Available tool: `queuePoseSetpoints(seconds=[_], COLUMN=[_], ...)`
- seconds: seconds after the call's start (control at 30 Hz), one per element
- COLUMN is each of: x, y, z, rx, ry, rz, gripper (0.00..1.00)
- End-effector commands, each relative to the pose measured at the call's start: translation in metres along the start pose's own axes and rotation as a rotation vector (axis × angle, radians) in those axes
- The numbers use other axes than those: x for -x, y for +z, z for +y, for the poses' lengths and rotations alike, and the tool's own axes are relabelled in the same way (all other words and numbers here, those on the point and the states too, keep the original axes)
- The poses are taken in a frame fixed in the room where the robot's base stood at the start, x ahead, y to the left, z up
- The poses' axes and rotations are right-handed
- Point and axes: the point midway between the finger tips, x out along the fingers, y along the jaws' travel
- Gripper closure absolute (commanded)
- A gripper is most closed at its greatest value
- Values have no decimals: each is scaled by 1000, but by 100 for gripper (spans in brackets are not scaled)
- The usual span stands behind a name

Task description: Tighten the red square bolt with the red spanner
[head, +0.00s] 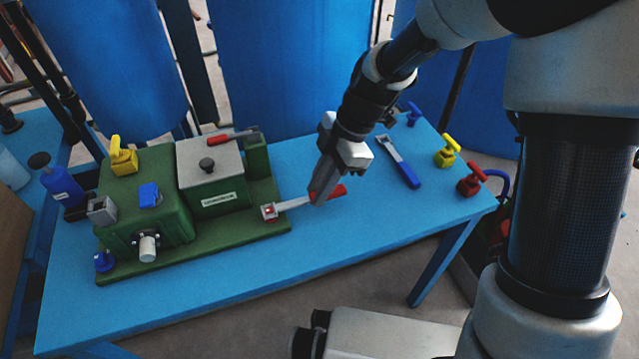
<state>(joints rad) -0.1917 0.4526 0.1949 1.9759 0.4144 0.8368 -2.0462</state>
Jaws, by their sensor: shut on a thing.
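The red square bolt (269,211) sits on a light grey block at the right front corner of the green autoclave base (262,228). The red spanner (295,203) has a grey shank and a red handle end (338,192). It lies roughly level, its head end at the bolt; I cannot tell whether the jaw is seated around the bolt or only beside it. My gripper (318,200) points down and is shut on the red spanner near its handle. The fingers hide part of the handle.
A blue-handled spanner (410,176) lies right of my gripper. Blue (413,112), yellow (447,151) and red (472,180) valve-like parts stand along the table's right side. The blue table (340,245) is clear in front of the spanner. A red-handled lever (219,139) lies on the autoclave lid.

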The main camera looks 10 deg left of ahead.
Motion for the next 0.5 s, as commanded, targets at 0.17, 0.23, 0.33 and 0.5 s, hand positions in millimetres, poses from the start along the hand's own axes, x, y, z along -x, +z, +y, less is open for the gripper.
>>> queuePoseSetpoints(seconds=[0.17,0.23,0.33,0.5], x=[-4,-6,-8,-10], y=[2,2,3,4], z=[0,0,0,0], rx=[0,0,0,0], ry=[-1,-1,-1,0], rz=[1,1,1,0], gripper=[100,100,100,73])
